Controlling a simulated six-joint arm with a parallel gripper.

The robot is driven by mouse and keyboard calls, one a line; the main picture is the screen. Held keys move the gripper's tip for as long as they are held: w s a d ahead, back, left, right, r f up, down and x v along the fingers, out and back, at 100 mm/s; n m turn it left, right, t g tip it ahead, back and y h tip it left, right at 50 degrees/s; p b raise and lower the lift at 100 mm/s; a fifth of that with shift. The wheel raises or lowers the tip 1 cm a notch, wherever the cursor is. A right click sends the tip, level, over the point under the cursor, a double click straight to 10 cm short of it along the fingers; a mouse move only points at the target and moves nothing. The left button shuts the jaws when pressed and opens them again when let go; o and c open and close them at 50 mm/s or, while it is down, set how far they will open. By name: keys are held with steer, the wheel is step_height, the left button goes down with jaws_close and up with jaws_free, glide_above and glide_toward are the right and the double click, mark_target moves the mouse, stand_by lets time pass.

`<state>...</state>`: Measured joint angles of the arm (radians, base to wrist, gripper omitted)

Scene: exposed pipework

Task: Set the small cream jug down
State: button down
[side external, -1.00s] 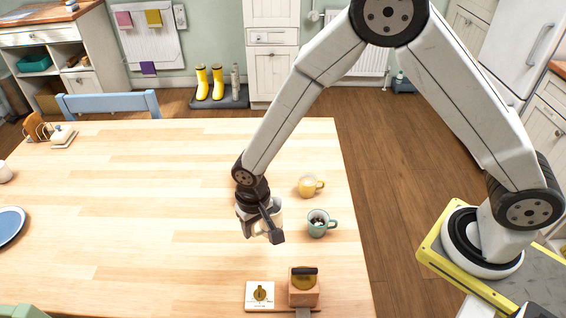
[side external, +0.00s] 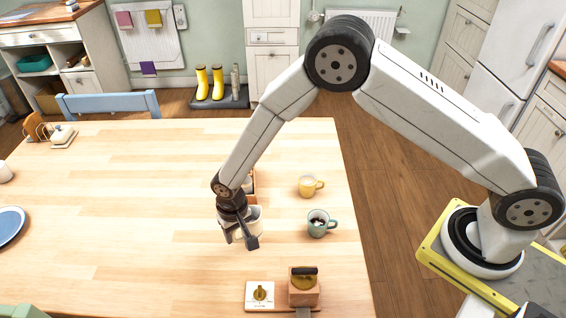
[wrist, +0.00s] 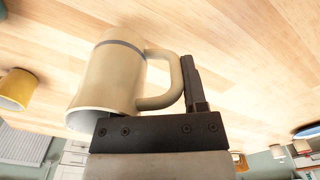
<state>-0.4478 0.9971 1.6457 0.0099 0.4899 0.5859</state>
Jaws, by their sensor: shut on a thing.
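The small cream jug (wrist: 115,75), with a grey band, fills the left of the wrist view, and its handle is at my gripper's dark jaws (wrist: 192,85). In the side external view my gripper (side external: 240,240) is low over the middle right of the wooden table (side external: 130,230), shut on the jug (side external: 256,222). The jug is partly hidden by the jaws there and looks roughly upright. I cannot tell whether its base touches the table.
A yellow mug (side external: 309,187) and a green mug (side external: 318,226) stand to the right of my gripper. A wooden box (side external: 252,185) is partly hidden behind my wrist. A block with a dark handle (side external: 304,285) is at the front. The table's left middle is clear.

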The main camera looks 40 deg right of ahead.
steer(key=shift+w+a+f, duration=0.1)
steer(key=shift+w+f, duration=0.1)
steer(key=shift+f, duration=1.55)
steer(key=shift+f, duration=0.15)
steer(key=shift+c, duration=0.7)
jaws_free()
step_height(320, 180, up, 12)
